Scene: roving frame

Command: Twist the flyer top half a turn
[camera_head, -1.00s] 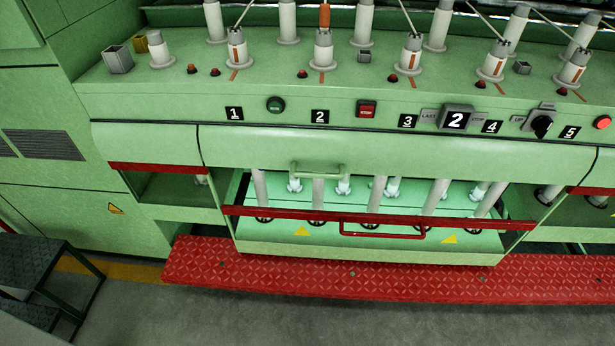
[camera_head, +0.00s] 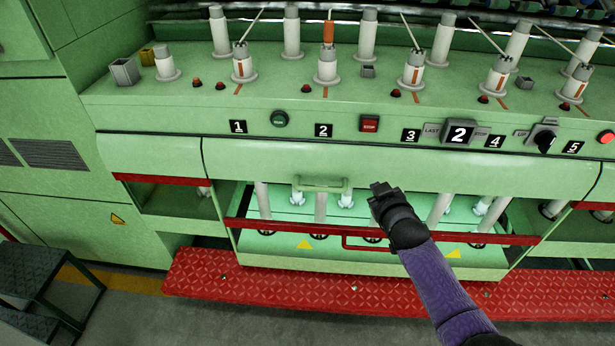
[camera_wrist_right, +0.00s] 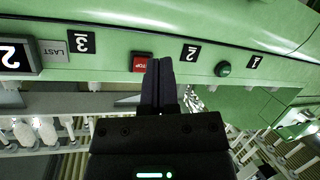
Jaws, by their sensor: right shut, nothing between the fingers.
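A row of white flyer tops stands on the green machine deck. Flyer top 2 (camera_head: 326,68), behind the label 2, shows no orange stripe on its front, while flyer top 1 (camera_head: 244,68) and flyer top 3 (camera_head: 413,70) do. An orange upright piece (camera_head: 328,32) rises behind flyer top 2. My right gripper (camera_head: 381,188) is shut and empty, in front of the green panel and well below the deck. It also shows in the right wrist view (camera_wrist_right: 163,65), pointing toward the stop button. No flyer top is clear there. My left gripper is out of view.
The front panel carries a green button (camera_head: 279,119), a red stop button (camera_head: 369,123), a display (camera_head: 459,133) reading 2 and a black knob (camera_head: 545,141). A red guard bar (camera_head: 290,227) and red step (camera_head: 300,286) lie below. A dark step stool (camera_head: 40,280) stands left.

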